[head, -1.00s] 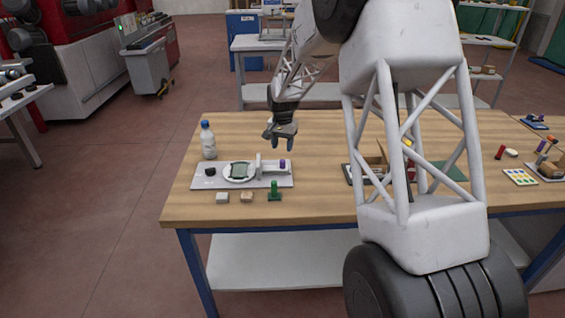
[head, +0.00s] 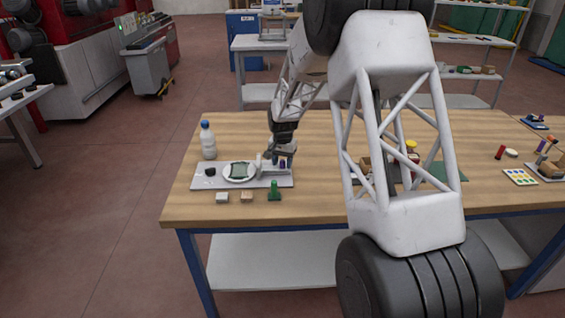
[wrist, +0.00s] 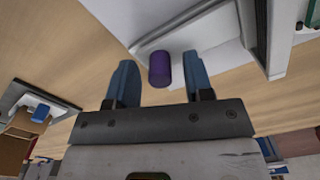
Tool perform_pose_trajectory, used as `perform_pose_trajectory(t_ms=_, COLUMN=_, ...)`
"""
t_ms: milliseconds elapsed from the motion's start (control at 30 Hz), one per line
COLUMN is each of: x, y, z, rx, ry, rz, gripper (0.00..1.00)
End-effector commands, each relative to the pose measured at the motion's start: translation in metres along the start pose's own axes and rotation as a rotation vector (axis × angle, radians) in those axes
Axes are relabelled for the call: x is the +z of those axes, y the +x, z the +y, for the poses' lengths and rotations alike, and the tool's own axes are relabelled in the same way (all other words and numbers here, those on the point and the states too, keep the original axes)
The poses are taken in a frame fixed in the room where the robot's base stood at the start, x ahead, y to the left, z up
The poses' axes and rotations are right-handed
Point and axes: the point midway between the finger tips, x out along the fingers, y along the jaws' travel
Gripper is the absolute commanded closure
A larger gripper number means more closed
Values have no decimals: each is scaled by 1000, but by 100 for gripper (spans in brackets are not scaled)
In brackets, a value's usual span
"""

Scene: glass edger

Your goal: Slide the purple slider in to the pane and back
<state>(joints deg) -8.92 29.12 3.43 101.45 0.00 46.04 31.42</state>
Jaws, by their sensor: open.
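The purple slider (wrist: 159,68), a short upright-looking cylinder, shows between my fingertips in the wrist view; in the head view the purple slider (head: 282,164) is at the right end of the fixture, partly hidden by my gripper. My gripper (wrist: 160,78) is open, with one blue-grey finger on each side of the slider and a gap visible on both sides. In the head view my gripper (head: 280,158) is low over the fixture's right end.
A black knob (head: 210,171) is on the plate's left. A bottle (head: 208,140) stands behind it. White (head: 222,197) and tan (head: 246,197) blocks and a green stamp-shaped piece (head: 274,191) stand along the front. More items are at the table's right.

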Motion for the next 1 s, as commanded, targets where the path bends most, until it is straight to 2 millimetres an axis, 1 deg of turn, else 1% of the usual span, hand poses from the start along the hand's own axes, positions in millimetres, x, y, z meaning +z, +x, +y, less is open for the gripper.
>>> perform_pose_trajectory(t_ms=333, x=0, y=3, z=0, rx=0, ry=0, rz=0, gripper=53)
perform_pose_trajectory(t_ms=367, x=0, y=3, z=0, rx=0, ry=0, rz=0, gripper=54)
perform_pose_trajectory(t_ms=600, x=0, y=3, z=0, rx=0, ry=0, rz=1, gripper=91)
perform_pose_trajectory(t_ms=667, x=0, y=3, z=0, rx=0, ry=0, rz=0, gripper=100)
perform_pose_trajectory(t_ms=867, x=0, y=3, z=0, rx=0, ry=0, rz=1, gripper=100)
perform_pose_trajectory(t_ms=1000, x=3, y=2, z=-9, rx=-1, ry=-2, rz=1, gripper=100)
